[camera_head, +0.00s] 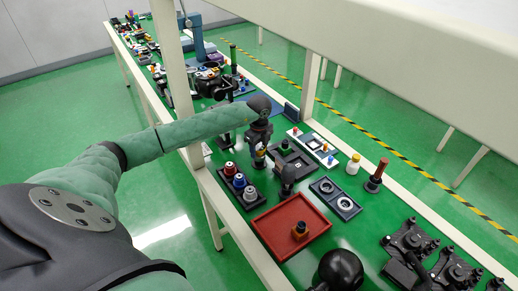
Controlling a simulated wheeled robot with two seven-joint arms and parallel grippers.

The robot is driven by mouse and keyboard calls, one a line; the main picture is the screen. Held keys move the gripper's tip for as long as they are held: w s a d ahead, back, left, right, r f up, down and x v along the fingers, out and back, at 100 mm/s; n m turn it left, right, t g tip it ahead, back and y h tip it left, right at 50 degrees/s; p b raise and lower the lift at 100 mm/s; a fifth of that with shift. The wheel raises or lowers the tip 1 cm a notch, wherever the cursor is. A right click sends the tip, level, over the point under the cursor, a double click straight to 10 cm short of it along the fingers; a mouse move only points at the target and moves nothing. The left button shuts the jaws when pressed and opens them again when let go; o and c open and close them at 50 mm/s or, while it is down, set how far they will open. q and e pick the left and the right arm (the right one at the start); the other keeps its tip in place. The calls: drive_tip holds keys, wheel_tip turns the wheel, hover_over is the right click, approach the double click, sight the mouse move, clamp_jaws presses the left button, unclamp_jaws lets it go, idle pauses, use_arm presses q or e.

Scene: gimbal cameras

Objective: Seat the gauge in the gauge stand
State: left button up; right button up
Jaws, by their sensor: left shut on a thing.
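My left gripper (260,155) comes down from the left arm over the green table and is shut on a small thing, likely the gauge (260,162). The held thing is small, with light and orange-yellow parts, and is partly covered by the fingers. I cannot tell whether it touches anything below. A dark round-headed upright thing (287,177) stands just right of and nearer than the gripper. I cannot make out for certain which thing is the gauge stand. My right gripper does not show.
A red tray (262,224) holds a dark and orange piece. A black rack (249,205) holds red, blue and white knobs. A white bottle (353,166) and red-handled tool (376,177) stand right. A shelf post is at left.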

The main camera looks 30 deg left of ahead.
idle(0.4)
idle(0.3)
use_arm(q)
drive_tip(key=shift+f+b, duration=0.9)
drive_tip(key=shift+f, duration=0.35)
drive_tip(key=o, duration=1.1)
